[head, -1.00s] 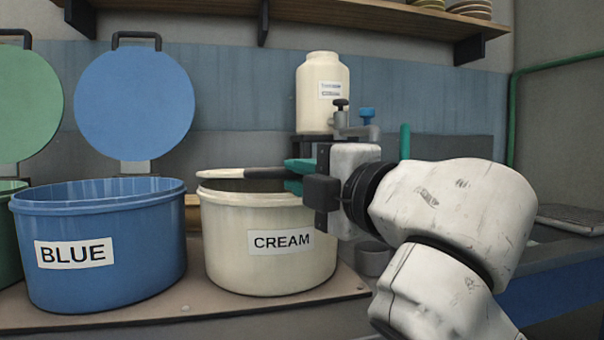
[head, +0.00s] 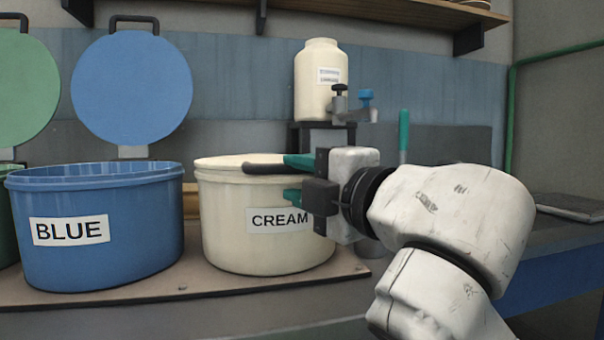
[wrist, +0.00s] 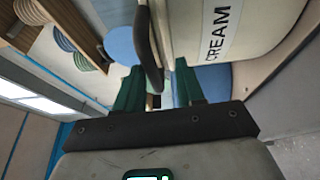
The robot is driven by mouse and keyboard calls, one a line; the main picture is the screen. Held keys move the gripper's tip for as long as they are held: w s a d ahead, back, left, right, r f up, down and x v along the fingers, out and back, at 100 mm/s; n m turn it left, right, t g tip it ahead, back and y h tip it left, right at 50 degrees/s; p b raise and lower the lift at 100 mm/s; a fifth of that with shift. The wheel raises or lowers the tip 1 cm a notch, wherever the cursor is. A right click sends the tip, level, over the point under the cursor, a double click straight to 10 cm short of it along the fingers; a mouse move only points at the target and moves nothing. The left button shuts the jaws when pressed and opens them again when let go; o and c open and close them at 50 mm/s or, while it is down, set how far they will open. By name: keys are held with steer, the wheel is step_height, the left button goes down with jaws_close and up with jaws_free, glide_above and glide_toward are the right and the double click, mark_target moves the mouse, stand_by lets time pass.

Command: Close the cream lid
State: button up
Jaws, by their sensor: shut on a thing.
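The cream bin (head: 225,225) stands on the counter board with its CREAM label facing me. The cream lid (head: 222,161) lies across the bin's top, flat or nearly so, with no dark gap showing at the front. I cannot tell if it is fully seated. Its dark handle (head: 262,169) points toward my gripper (head: 294,178) at the bin's right side. My gripper is shut on the handle, which also shows between the green fingers in the wrist view (wrist: 148,50). The fingers hide the handle's end and part of the rim.
The blue bin (head: 95,240) stands open to the left, its blue lid (head: 132,88) raised behind it. A green lid (head: 22,85) is raised at the far left. A cream jar (head: 320,75) stands on a stand behind my gripper. A wooden shelf (head: 370,18) runs above.

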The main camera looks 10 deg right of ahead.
steer(key=shift+o, duration=1.2)
steer(key=shift+f, duration=0.2)
steer(key=shift+r, duration=0.1)
steer(key=shift+r, duration=0.1)
steer(key=b+v, duration=0.7)
steer(key=v, duration=0.3)
steer(key=shift+s, duration=0.3)
steer(key=shift+d, duration=0.1)
